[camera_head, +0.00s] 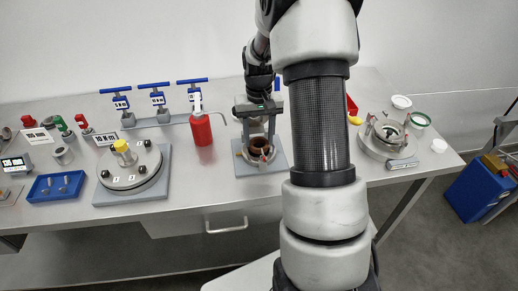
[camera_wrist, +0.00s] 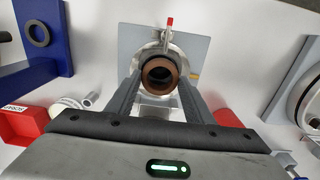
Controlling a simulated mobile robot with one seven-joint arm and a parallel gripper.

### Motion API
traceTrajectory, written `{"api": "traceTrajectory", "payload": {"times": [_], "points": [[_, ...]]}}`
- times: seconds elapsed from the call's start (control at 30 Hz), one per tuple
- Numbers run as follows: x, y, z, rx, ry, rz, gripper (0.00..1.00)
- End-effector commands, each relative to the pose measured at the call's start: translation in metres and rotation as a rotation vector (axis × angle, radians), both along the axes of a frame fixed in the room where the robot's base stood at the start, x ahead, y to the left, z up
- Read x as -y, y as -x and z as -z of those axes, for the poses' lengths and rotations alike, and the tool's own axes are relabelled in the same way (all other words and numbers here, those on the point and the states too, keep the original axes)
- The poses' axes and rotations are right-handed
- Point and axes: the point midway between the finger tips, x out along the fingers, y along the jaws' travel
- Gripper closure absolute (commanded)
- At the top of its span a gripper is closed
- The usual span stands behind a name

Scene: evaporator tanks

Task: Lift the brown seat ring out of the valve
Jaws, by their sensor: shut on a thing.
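The brown seat ring (camera_wrist: 160,76) shows in the wrist view as a round ring with a dark bore. The metal valve body (camera_wrist: 149,49) is behind it, fixed on a grey-blue plate (camera_wrist: 196,50). In the head view the valve (camera_head: 258,158) stands on the bench with its plate (camera_head: 279,157) under it. My gripper (camera_wrist: 160,86) reaches down over the valve, its two fingers on either side of the ring and shut on it. It also shows in the head view (camera_head: 257,139). I cannot tell how far the ring sits inside the valve.
A round flanged lid (camera_head: 131,168) is further left, near a blue tray (camera_head: 56,186).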

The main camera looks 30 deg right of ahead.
Motion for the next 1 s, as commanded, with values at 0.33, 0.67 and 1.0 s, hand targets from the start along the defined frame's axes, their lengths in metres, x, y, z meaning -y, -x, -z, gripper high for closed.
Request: {"api": "traceTrajectory", "payload": {"times": [0.33, 0.67, 1.0], "points": [[0.0, 0.0, -0.02, 0.001, 0.0, 0.0, 0.75], [0.0, 0.0, -0.036, 0.001, 0.0, 0.0, 0.75], [0.0, 0.0, -0.053, 0.001, 0.001, 0.0, 0.75]]}}
